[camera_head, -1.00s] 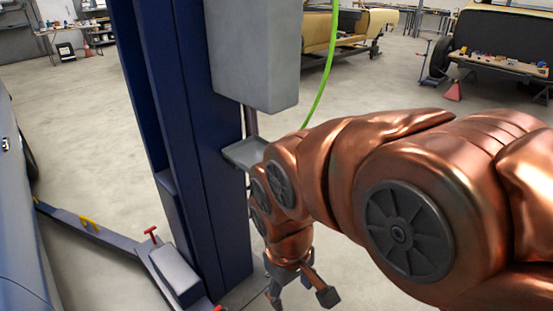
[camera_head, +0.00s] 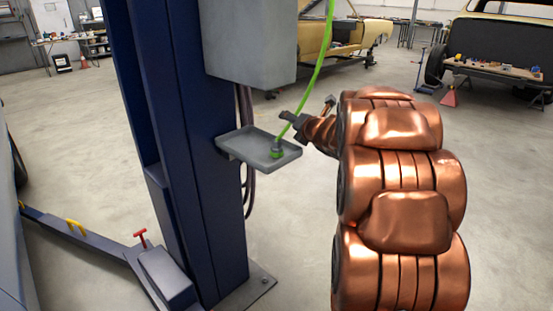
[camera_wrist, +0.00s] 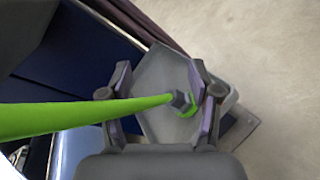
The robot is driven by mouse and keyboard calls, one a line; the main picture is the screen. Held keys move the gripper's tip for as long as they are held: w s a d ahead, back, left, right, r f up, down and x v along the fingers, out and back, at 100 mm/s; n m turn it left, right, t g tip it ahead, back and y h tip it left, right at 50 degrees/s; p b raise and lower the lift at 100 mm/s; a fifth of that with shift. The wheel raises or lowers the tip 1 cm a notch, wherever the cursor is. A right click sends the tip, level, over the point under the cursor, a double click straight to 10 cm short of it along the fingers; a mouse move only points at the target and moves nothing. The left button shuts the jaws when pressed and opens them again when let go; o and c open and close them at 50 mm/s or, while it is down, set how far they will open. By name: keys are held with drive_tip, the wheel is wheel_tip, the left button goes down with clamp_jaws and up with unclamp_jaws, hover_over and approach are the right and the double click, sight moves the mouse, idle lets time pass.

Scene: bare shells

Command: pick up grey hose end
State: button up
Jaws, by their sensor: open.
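The grey hose end (camera_head: 277,144) stands roughly upright on the small grey tray (camera_head: 232,147) fixed to the blue post, with a green band at its base. The bright green hose (camera_head: 319,62) rises from it out of the top of the head view. My gripper (camera_head: 308,110) is open, just right of the hose and above the tray's right side. In the wrist view my gripper (camera_wrist: 158,80) has its fingers spread wide. The hose end (camera_wrist: 181,101) shows between them, nearer the right finger, with the hose running left across the left finger.
The blue post (camera_head: 190,180) and grey box (camera_head: 250,40) stand left of and above the tray. Dark cables hang below the tray. A low lift arm (camera_head: 90,240) lies at lower left. The floor to the right and behind is open, with car bodies further back.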

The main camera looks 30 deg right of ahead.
sight(277, 143)
drive_tip(key=f+n+y, duration=0.1)
drive_tip(key=n, duration=0.1)
drive_tip(key=f+n+t+y+b, duration=0.1)
drive_tip(key=d+f+n, duration=0.1)
drive_tip(key=n, duration=0.1)
drive_tip(key=shift+w+n+y+b, duration=0.25)
drive_tip(key=shift+n+y+b, duration=0.05)
drive_tip(key=shift+y+b, duration=0.1)
drive_tip(key=f+n+y, duration=0.1)
drive_tip(key=n+y, duration=0.1)
drive_tip(key=n, duration=0.1)
drive_tip(key=s+a+f+n+y+b, duration=0.1)
drive_tip(key=f+n+y, duration=0.1)
drive_tip(key=n, duration=0.1)
drive_tip(key=s+a+f+n+y+b, duration=0.1)
drive_tip(key=n+y, duration=0.1)
drive_tip(key=n, duration=0.1)
drive_tip(key=shift+s+f+y, duration=0.15)
drive_tip(key=shift+s+y, duration=0.05)
drive_tip(key=shift+y, duration=0.1)
drive_tip(key=shift+f+p+x, duration=0.1)
drive_tip(key=shift+p+x, duration=0.2)
drive_tip(key=shift+x, duration=1.3)
drive_tip(key=shift+f+p+x, duration=0.15)
drive_tip(key=shift+p+x, duration=0.1)
drive_tip(key=shift+x, duration=1.35)
drive_tip(key=shift+d, duration=0.2)
drive_tip(key=shift+c, duration=0.2)
clamp_jaws()
